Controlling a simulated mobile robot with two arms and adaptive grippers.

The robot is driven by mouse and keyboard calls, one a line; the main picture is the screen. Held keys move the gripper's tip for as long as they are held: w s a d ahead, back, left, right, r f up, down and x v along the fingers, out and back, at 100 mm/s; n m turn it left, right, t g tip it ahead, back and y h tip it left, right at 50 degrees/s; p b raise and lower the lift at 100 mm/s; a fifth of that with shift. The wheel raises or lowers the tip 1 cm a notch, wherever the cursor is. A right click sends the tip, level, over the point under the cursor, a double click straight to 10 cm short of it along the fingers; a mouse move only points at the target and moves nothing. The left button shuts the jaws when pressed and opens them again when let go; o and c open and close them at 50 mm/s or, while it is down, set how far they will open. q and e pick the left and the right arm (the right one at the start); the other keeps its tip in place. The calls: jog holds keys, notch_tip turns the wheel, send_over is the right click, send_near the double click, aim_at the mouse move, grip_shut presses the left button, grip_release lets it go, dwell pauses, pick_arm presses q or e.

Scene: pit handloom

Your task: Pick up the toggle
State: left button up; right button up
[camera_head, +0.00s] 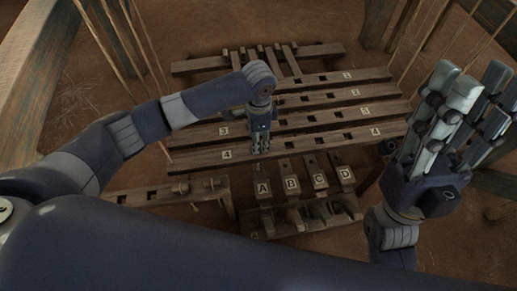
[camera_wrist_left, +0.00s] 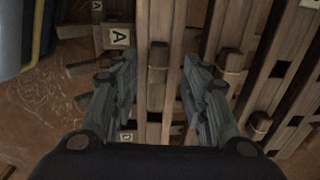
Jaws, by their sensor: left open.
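Small wooden toggle-like pegs (camera_head: 183,188) sit on the short rail at the left in the head view. In the left wrist view, a small peg with a pale cord band (camera_wrist_left: 158,55) lies on the slotted bar between my fingers, and a similar one (camera_wrist_left: 232,62) lies to the right. I cannot tell which is the task's toggle. My left gripper (camera_head: 260,148) points down over the bar labelled 4. In the wrist view its two fingers (camera_wrist_left: 158,85) are apart, with nothing visibly held. My right gripper (camera_head: 463,85) is raised at the right, fingers extended and empty.
Several slotted wooden bars (camera_head: 345,112) with number labels lie across the middle. Treadle-like blocks lettered A to D (camera_head: 291,183) stand in front of them. Upright cords and wooden posts (camera_head: 48,75) flank the sides. Bare earth floor (camera_head: 100,80) shows around the frame.

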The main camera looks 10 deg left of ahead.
pick_arm(q)
notch_tip(320, 180, down, 3)
jog(key=shift+s+f+b, duration=0.1)
jog(key=shift+b, duration=0.55)
grip_shut()
